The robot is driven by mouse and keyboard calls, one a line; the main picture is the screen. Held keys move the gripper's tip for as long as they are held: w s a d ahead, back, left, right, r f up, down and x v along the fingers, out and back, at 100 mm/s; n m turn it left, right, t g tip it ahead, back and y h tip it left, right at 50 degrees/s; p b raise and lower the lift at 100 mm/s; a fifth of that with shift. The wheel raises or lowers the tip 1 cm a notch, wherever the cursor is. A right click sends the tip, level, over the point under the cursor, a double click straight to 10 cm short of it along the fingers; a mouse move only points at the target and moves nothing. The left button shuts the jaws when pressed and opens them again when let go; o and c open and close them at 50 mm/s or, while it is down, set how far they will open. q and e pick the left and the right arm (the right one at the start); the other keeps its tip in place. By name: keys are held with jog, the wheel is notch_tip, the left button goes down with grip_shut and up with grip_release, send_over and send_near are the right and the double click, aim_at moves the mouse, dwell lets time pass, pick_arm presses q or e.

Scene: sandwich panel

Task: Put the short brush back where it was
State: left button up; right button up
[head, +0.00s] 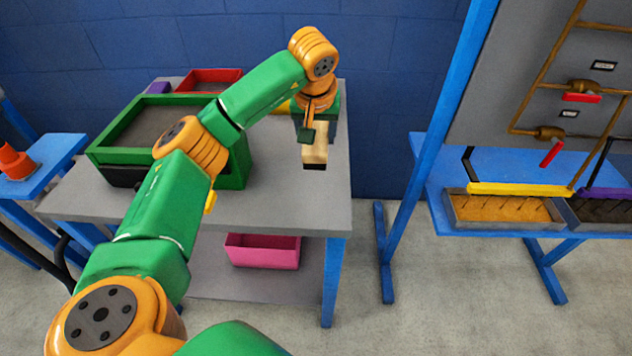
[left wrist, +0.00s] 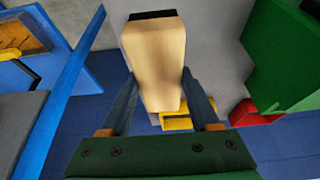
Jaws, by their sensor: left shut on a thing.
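The short brush (head: 314,156) is a pale wooden block with a dark end. My left gripper (head: 308,132) is shut on it and holds it over the right part of the grey table, dark end down. In the left wrist view the brush (left wrist: 155,60) sits between the two fingers of the left gripper (left wrist: 162,95), with its dark end at the top of the picture. The brush looks clear of the tabletop, though the exact height is hard to tell. My right gripper is not in view.
A large green-rimmed tray (head: 118,132) stands on the grey table (head: 290,205), left of the brush. Red (head: 240,73) and yellow (left wrist: 203,122) bins are at the back. A pink bin (head: 262,252) is below. A pipe panel (head: 530,75) stands right. The table's front right is bare.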

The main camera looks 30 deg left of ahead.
aim_at(316, 146)
pick_arm(q)
notch_tip(316, 146, down, 9)
jog(key=shift+f, duration=0.2)
jog(key=o, duration=1.2)
jog(key=v, duration=1.2)
jog(key=shift+w+d+r, duration=0.1)
